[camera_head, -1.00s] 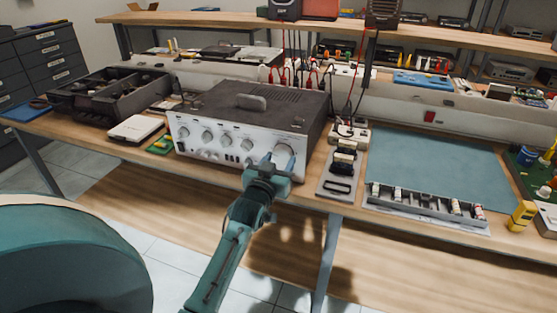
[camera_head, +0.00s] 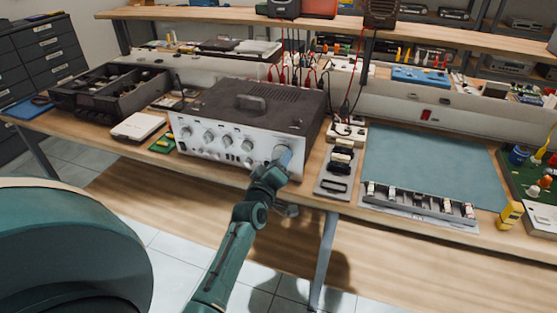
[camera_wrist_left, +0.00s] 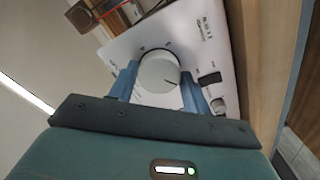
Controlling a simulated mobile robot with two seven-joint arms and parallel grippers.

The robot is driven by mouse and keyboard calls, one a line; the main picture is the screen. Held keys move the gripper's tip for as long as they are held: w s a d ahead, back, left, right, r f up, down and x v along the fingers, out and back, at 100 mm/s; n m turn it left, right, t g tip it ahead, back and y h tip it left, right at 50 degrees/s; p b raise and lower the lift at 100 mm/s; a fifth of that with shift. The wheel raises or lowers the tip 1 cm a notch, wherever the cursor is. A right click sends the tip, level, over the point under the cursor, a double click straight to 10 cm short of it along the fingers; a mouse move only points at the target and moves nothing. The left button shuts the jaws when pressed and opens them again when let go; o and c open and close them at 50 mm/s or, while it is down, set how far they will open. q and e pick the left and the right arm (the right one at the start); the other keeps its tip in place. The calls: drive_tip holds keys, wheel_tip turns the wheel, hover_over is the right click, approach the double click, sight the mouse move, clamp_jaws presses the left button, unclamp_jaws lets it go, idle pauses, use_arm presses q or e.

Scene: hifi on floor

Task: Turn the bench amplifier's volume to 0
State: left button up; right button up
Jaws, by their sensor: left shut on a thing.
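The bench amplifier (camera_head: 250,120) stands on the workbench, a dark box with a silver front panel and several round knobs. Its large volume knob is at the right end of the panel, mostly hidden by my gripper in the head view. My left gripper (camera_head: 282,157) is at this knob, shut on it. In the left wrist view the blue fingers (camera_wrist_left: 158,88) stand on either side of the pale round knob (camera_wrist_left: 158,71), which carries a dark pointer line toward the lower right. My right gripper is not in view.
A device with dark terminals (camera_head: 338,172) lies just right of the amplifier. A blue-grey mat (camera_head: 430,165) and a parts rack (camera_head: 420,203) are farther right. A white box (camera_head: 138,126) and a black divided tray (camera_head: 108,92) are to the left.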

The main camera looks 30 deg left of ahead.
use_arm(q)
drive_tip(key=shift+n, duration=0.6)
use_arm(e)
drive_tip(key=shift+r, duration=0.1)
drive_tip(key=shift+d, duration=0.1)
use_arm(q)
drive_tip(key=o, duration=1)
drive_tip(key=shift+s, duration=0.15)
drive_tip(key=p+v, duration=0.5)
drive_tip(key=v, duration=0.8)
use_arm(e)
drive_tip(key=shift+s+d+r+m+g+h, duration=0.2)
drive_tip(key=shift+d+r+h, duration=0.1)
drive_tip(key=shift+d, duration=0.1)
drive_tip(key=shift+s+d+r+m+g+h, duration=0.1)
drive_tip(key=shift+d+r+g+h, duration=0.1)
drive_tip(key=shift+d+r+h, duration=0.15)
